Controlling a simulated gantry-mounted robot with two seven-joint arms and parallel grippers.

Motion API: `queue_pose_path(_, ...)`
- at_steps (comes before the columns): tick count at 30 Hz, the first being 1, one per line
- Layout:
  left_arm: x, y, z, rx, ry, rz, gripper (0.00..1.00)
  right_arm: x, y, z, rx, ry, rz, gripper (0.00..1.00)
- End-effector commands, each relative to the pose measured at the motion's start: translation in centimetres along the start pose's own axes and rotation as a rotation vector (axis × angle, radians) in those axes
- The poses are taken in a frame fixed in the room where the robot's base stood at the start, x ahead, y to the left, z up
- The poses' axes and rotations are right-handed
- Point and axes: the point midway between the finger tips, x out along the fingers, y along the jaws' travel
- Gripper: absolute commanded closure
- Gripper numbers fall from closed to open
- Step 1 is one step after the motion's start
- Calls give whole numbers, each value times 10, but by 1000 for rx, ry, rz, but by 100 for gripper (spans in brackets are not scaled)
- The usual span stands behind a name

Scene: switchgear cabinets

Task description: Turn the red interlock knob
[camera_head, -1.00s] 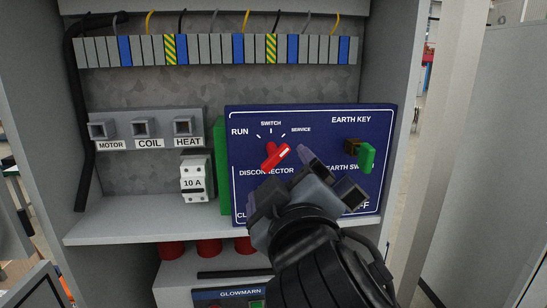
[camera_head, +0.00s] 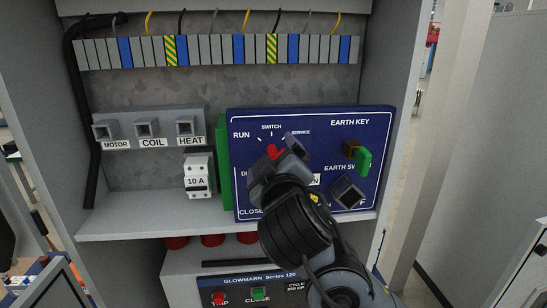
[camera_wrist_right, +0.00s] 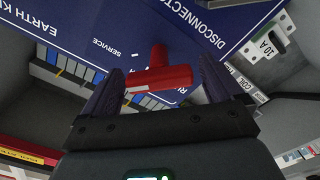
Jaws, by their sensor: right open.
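The red interlock knob (camera_head: 272,151) is on the blue panel (camera_head: 315,118), below the SWITCH scale marked RUN and SERVICE. My right gripper (camera_head: 276,161) is at the knob and covers most of it in the head view, so its pointing direction is hard to read there. In the right wrist view the red knob (camera_wrist_right: 160,74) lies between the two dark fingers (camera_wrist_right: 160,88), its bar slanting across the gap. My left gripper is not in view.
A green earth key (camera_head: 362,160) sticks out at the panel's right, with a square dark socket (camera_head: 348,193) below it. A 10 A breaker (camera_head: 197,176) and a shelf edge (camera_head: 150,228) are to the left. A terminal row (camera_head: 215,49) runs above.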

Motion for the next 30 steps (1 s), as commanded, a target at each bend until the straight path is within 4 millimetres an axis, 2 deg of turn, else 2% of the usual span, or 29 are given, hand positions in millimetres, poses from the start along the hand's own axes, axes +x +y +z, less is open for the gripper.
queue_pose_path(5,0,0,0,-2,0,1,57,0,0,0,0,0,0,8)
queue_pose_path(12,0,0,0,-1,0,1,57,0,0,0,0,1,0,45)
queue_pose_path(15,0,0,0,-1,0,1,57,0,0,0,0,1,0,58)
queue_pose_path(22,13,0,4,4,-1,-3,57,-1,-3,1,-104,2,1,58)
queue_pose_path(29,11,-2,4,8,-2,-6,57,-1,-1,-1,-116,2,-1,58)
queue_pose_path(30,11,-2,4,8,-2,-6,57,-1,-1,-1,-115,2,-1,24)
